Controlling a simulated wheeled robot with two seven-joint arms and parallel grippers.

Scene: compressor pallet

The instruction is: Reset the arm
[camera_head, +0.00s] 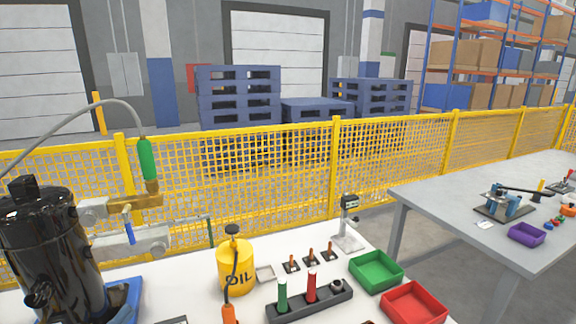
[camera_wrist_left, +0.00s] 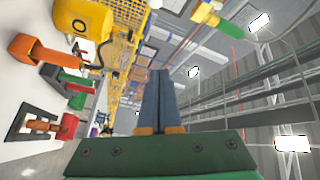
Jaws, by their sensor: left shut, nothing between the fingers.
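My left gripper (camera_wrist_left: 158,76) shows in the left wrist view. Its two blue-grey fingers lie together over a green mount, with nothing between them. The oil can (camera_wrist_left: 85,20) and an orange nozzle (camera_wrist_left: 33,49) are at upper left there, apart from the fingers. I cannot clearly make out this gripper in the head view. My right gripper is in neither view. In the head view, a black cylindrical unit (camera_head: 45,250) stands at the left, beside a brass valve with a blue lever (camera_head: 129,232) and a green hose fitting (camera_head: 147,160).
The white table holds the yellow oil can (camera_head: 236,268), a dark rack (camera_head: 325,304) with green and red handles, a green bin (camera_head: 376,270) and a red bin (camera_head: 414,304). A yellow mesh fence (camera_head: 270,178) runs behind. A grey table (camera_head: 440,195) stands at the right.

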